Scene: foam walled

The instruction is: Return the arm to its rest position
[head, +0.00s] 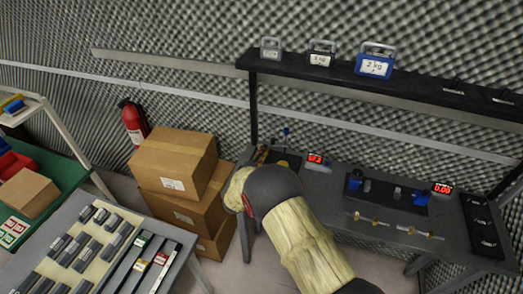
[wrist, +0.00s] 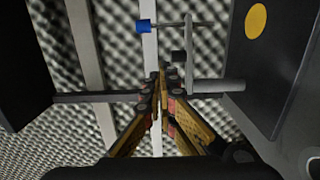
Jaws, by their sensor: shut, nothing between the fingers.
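My gripper (wrist: 161,78) shows in the wrist view with its two fingers together and nothing between them. In the head view my arm reaches over the left end of the dark workbench (head: 335,208), and the arm hides most of the gripper. In the wrist view a metal rod with a blue end (wrist: 142,26) lies beyond the fingertips. A dark panel with a yellow disc (wrist: 256,19) stands at the right of the fingers. I cannot tell whether the fingers touch anything.
Stacked cardboard boxes (head: 178,160) stand left of my arm. A grey table (head: 75,228) with dark blocks is at front left. A shelf (head: 300,66) with labelled weights hangs above the bench. A fire extinguisher (head: 133,122) is by the foam wall. Two red displays stand on the bench.

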